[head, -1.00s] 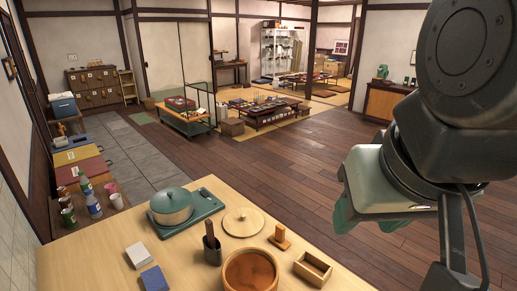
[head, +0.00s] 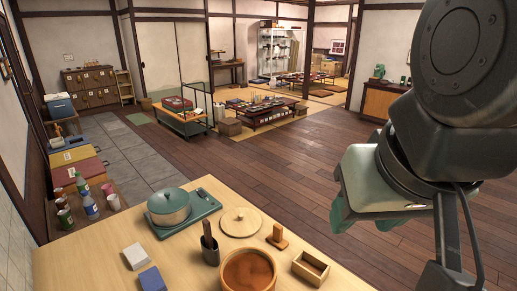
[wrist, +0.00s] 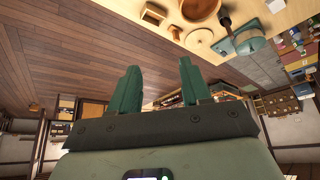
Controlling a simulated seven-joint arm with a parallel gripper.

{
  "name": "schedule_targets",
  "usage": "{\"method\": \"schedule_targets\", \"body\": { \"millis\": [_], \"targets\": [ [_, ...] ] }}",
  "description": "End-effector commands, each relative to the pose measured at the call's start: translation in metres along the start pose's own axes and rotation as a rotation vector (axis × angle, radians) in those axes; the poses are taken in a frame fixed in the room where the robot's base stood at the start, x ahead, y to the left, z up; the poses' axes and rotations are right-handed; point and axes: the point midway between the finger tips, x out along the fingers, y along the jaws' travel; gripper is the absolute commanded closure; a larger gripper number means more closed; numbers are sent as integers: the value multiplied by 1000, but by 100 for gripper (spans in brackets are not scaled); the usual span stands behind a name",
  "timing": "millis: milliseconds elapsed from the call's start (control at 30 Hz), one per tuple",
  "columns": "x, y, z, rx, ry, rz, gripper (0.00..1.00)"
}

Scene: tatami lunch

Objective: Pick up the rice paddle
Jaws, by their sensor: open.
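A dark brown handle (head: 207,230) stands upright in a dark grey cup (head: 211,255) on the light wooden table. It may be the rice paddle; its lower part is hidden in the cup. The cup also shows small in the wrist view (wrist: 226,21). My gripper (head: 343,218) is at the right of the head view, in the air beyond the table's right edge and well apart from the cup. In the wrist view my two green fingers (wrist: 158,70) are spread, with nothing between them.
Around the cup are a green pot (head: 169,208) on a burner (head: 211,207), a round lid (head: 241,221), a wooden tub (head: 248,277), a wooden stand (head: 277,237), an open box (head: 311,268), and white (head: 136,256) and blue (head: 152,280) blocks. The table's left part is mostly clear.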

Motion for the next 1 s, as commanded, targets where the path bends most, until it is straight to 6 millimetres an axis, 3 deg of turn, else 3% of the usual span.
{"method": "schedule_targets", "body": {
  "millis": [667, 833, 1000],
  "targets": [
    [0, 0, -1, -2, -1, 0, 53],
    [7, -8, -28, -54, -33, -9, 53],
    [35, -34, -86, -176, -93, -33, 53]
  ]
}}
